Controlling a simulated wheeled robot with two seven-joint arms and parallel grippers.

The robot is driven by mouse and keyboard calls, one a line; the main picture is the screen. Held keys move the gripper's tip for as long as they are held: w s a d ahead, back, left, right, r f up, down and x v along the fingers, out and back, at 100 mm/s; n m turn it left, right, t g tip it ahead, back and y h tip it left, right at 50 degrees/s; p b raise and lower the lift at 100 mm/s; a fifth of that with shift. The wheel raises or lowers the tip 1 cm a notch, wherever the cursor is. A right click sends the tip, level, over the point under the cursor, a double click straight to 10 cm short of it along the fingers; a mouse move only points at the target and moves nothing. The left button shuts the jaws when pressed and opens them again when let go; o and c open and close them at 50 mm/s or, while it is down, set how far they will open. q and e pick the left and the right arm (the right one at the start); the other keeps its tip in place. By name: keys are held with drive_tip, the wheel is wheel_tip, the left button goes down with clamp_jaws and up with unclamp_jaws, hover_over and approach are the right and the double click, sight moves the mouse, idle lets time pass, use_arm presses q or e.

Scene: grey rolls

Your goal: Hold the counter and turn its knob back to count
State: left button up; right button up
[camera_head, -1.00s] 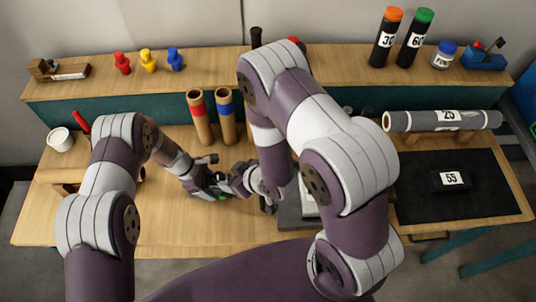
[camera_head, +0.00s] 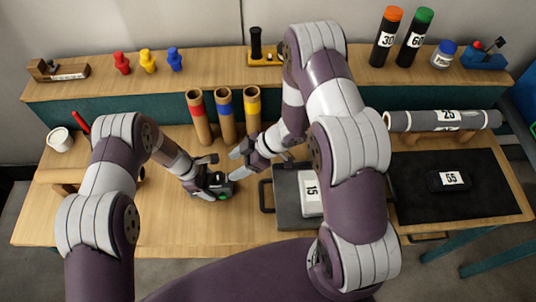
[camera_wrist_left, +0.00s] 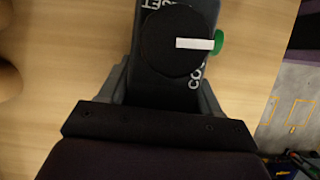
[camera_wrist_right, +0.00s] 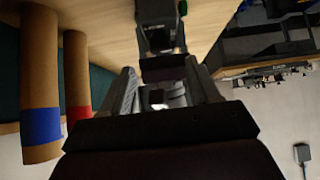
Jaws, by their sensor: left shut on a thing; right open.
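The counter (camera_head: 219,184) is a dark box with a green button (camera_head: 224,197), held just above or on the bench; I cannot tell which. In the left wrist view its round black knob (camera_wrist_left: 168,42) has a white pointer bar facing right, toward the green button. My left gripper (camera_head: 210,182) is shut on the counter's body. My right gripper (camera_head: 238,164) is open and empty, just right of and behind the counter, apart from it. The counter also shows beyond its fingers in the right wrist view (camera_wrist_right: 160,25).
Cardboard tubes with red (camera_head: 199,115), blue (camera_head: 225,115) and yellow (camera_head: 253,108) bands stand behind the grippers. A grey case (camera_head: 288,190) with a "15" block (camera_head: 311,190) lies right. A black mat (camera_head: 450,200) is farther right. Front-left bench is clear.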

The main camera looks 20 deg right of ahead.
drive_tip(key=v, duration=0.5)
drive_tip(key=m+t+h, duration=0.4)
drive_tip(key=m+t, duration=0.1)
drive_tip(key=m, duration=0.4)
approach(220, 175)
drive_tip(key=a+f, duration=0.1)
drive_tip(key=a, duration=0.1)
drive_tip(key=x, duration=0.5)
drive_tip(key=d+x, duration=0.1)
drive_tip(key=x, duration=0.1)
drive_tip(key=shift+w+f, duration=0.15)
drive_tip(key=shift+w, duration=0.25)
drive_tip(key=shift+w+d+f+n, duration=0.15)
drive_tip(key=shift+w+n, duration=0.1)
drive_tip(key=shift+n, duration=0.25)
drive_tip(key=shift+n+g+y, duration=0.4)
drive_tip(key=shift+n+y, duration=0.3)
drive_tip(key=shift+n, duration=0.1)
drive_tip(key=v, duration=1.1)
drive_tip(key=w+d+f+m+g+h, duration=0.2)
drive_tip(key=w+d+m+h, duration=0.2)
drive_tip(key=m, duration=0.7)
drive_tip(key=d+h, duration=0.2)
drive_tip(key=d, duration=0.2)
drive_tip(key=shift+d+m, duration=0.3)
drive_tip(key=shift+d, duration=0.05)
